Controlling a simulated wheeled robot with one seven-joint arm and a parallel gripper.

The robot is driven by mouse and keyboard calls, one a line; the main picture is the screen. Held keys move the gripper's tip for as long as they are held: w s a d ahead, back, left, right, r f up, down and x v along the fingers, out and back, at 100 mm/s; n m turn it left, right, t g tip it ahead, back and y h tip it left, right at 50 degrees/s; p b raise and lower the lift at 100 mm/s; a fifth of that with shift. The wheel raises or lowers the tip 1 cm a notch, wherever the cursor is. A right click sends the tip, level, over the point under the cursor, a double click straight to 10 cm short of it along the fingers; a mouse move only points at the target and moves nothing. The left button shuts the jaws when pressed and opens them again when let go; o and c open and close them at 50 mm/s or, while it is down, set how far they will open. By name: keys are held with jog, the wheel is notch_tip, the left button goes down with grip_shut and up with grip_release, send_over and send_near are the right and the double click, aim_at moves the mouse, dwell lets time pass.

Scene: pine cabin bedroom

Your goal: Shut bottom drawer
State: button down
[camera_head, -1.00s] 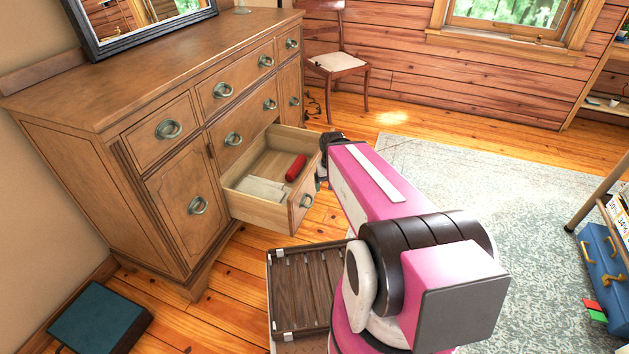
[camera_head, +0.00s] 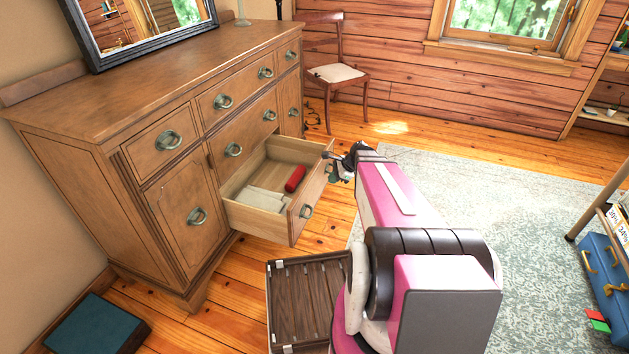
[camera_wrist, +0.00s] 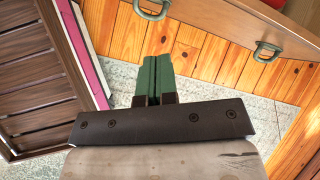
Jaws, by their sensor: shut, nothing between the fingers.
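The wooden dresser (camera_head: 150,85) stands at the left. Its bottom middle drawer (camera_head: 262,225) is pulled well out. Inside lie a red object (camera_head: 295,178) and folded pale cloth (camera_head: 262,199). The drawer's front has two ring handles, the near one (camera_head: 305,211) and the far one, partly hidden beside my gripper. The wrist view shows the drawer front (camera_wrist: 215,12) along the top, with both handles (camera_wrist: 265,50). My gripper (camera_head: 338,167) is just outside the far end of the drawer front. Its green fingers (camera_wrist: 155,75) are together and empty. I cannot tell whether they touch the drawer.
A slatted dark wooden thing (camera_head: 308,300) lies beside my base. A pale rug (camera_head: 470,210) covers the floor at right, with a blue case (camera_head: 605,270) at its edge. Floor before the drawer is partly free.

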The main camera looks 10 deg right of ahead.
jog(key=w+d+f+m+t+y, duration=0.1)
jog(key=w+d+m+t, duration=0.15)
jog(key=w+m, duration=0.3)
send_near(309, 182)
jog(key=shift+m+g, duration=0.25)
jog(key=shift+g, duration=0.1)
jog(key=x, duration=0.3)
jog(key=d+x, duration=0.1)
jog(key=x, duration=0.1)
jog(key=shift+w+a+f, duration=0.15)
jog(key=shift+w+f, duration=0.2)
jog(key=shift+f, duration=0.25)
jog(key=shift+w+a, duration=0.35)
jog(key=shift+a, duration=0.3)
jog(key=w+a, duration=0.7)
jog(key=a, duration=0.5)
jog(key=w+a, duration=0.7)
jog(key=a, duration=0.6)
jog(key=shift+w+a, duration=0.2)
jog(key=shift+w, duration=0.15)
jog(key=shift+s+d, duration=0.1)
jog(key=shift+d, duration=0.05)
